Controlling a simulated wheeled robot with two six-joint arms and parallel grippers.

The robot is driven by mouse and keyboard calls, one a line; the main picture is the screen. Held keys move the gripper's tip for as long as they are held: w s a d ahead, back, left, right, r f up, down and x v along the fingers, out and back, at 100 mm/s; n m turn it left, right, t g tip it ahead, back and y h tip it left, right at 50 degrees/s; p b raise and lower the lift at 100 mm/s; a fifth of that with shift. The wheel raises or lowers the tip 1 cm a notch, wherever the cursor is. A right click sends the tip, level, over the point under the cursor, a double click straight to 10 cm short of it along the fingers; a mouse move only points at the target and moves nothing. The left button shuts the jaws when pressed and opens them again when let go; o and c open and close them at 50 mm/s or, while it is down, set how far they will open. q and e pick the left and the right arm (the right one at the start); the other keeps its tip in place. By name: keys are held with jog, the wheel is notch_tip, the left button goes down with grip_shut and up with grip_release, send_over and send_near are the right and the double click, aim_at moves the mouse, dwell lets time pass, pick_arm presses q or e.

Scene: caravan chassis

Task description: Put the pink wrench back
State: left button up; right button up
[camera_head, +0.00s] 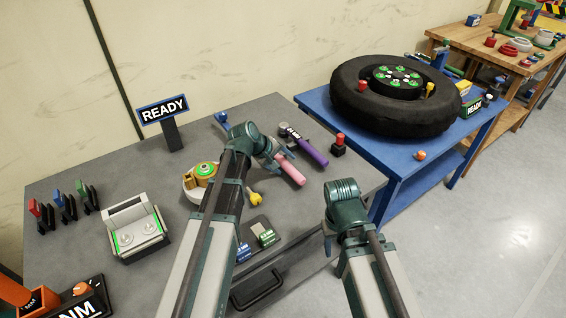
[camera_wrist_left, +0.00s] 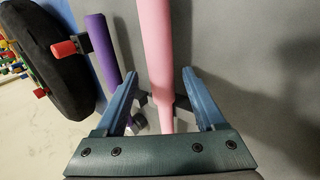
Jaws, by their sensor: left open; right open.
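The pink wrench (camera_head: 291,171) lies on the grey workbench in the head view, its handle pointing toward the lower right. In the left wrist view the pink wrench (camera_wrist_left: 154,45) runs between the two blue fingers of my left gripper (camera_wrist_left: 160,78). These fingers are open, with a gap on each side of the wrench. In the head view my left gripper (camera_head: 271,157) is over the wrench's upper end and hides it. My right gripper (camera_head: 328,236) is open and empty in front of the bench's right edge, partly hidden by its own wrist.
A purple wrench (camera_head: 312,152) lies beside the pink one; it also shows in the left wrist view (camera_wrist_left: 104,58). A red-topped black piece (camera_head: 338,146) stands to its right. A READY sign (camera_head: 165,110) is behind. A blue table (camera_head: 404,170) bears a tyre (camera_head: 350,98).

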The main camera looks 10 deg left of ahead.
pick_arm(q)
jog(key=p+v, duration=1)
jog(key=v, duration=0.3)
jog(key=shift+s+r+p, duration=0.25)
jog(key=shift+r+p, duration=0.05)
jog(key=shift+p, duration=0.1)
jog(key=s+d+f+m+g+y, duration=0.2)
jog(key=s+d+m, duration=0.4)
jog(key=s, duration=0.3)
jog(key=s+d+f+m+g+y, duration=0.2)
jog(key=s+d+m, duration=0.4)
jog(key=s, duration=0.4)
jog(key=shift+s+d+m+g+y, duration=0.35)
jog(key=shift+d+g+y, duration=0.3)
jog(key=shift+y, duration=0.55)
